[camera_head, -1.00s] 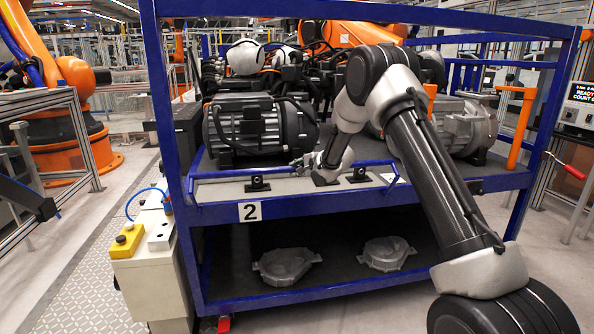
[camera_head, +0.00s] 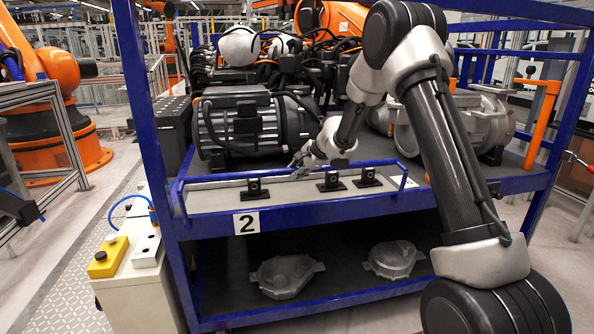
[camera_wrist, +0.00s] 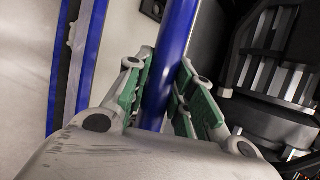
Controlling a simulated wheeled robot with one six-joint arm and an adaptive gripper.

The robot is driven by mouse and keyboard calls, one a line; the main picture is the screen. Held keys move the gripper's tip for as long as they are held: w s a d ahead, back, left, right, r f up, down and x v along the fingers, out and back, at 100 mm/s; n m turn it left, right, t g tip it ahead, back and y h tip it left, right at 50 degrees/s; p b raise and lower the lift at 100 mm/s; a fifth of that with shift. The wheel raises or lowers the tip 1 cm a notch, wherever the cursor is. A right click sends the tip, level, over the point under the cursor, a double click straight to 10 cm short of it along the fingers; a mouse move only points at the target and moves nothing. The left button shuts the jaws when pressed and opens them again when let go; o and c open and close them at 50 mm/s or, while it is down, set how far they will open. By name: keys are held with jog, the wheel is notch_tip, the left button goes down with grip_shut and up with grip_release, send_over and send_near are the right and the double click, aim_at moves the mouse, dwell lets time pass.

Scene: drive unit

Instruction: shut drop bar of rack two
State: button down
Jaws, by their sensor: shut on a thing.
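Rack two is a blue frame with a white label "2" (camera_head: 247,222) on its front edge. Its drop bar (camera_head: 226,178) is a thin blue rod running low across the front of the upper deck. The bar has a short bent arm at each end, the left one by the left post. In the head view my gripper (camera_head: 299,168) is at the bar, right of its middle, small and partly hidden. In the wrist view the blue bar (camera_wrist: 172,65) passes between the green-padded fingers of my gripper (camera_wrist: 160,95), which is shut on it.
A dark motor (camera_head: 250,125) sits behind the bar. Several black blocks, such as one on the left (camera_head: 254,188), stand on the deck's front strip. Castings (camera_head: 287,275) lie on the lower shelf. A button box (camera_head: 105,258) stands left of the rack.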

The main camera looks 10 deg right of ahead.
jog(key=c, duration=1.2)
grip_release()
jog(key=v, duration=0.7)
jog(key=shift+s+r, duration=0.2)
